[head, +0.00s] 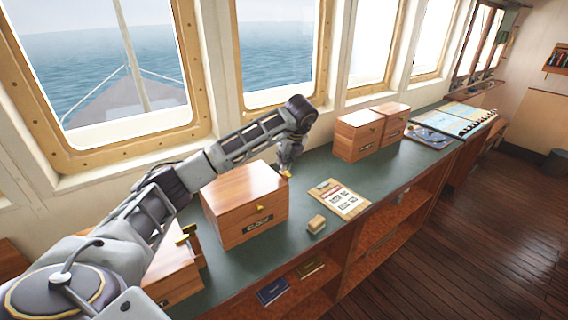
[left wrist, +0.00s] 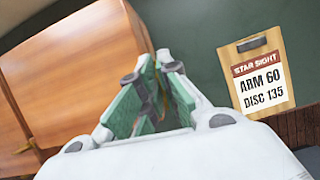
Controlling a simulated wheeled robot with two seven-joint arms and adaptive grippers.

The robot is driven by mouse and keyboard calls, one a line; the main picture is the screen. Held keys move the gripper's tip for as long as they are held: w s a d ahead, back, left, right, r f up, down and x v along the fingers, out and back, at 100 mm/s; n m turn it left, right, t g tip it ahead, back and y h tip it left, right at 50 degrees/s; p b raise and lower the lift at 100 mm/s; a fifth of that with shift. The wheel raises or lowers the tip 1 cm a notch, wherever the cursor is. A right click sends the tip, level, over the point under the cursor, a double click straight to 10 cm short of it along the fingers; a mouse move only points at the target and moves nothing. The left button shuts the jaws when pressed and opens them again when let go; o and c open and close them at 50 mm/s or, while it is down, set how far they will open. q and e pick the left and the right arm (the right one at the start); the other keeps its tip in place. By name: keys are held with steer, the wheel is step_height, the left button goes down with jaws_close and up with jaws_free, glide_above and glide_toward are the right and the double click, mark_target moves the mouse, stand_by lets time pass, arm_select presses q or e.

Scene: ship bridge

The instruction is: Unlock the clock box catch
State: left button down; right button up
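The clock box (head: 228,232) is a closed orange-brown wooden box on the green counter. A small brass catch (head: 260,209) is on its front, above a dark label. My left gripper (head: 287,172) points down beside the box's right end, apart from the catch. In the left wrist view, its green-padded fingers (left wrist: 156,62) lean together with their tips close. A small yellow bit shows at the tips in the head view; I cannot tell whether it is held. My right gripper is not in view.
A clipboard (head: 339,199) and a small wooden block (head: 317,224) lie right of the box. Another box with brass fittings (head: 176,281) is at the near left. Two wooden boxes (head: 358,140) stand farther along. Windows line the back; shelves are below the counter.

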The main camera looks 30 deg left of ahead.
arm_select(q)
steer(key=shift+r+n, duration=0.1)
steer(key=shift+n, duration=0.4)
steer(key=c, duration=1.7)
jaws_free()
steer(key=shift+o, duration=0.2)
steer(key=shift+r, duration=0.1)
steer(key=v, duration=1.1)
steer(key=shift+d+r, duration=0.25)
steer(key=shift+w, duration=0.15)
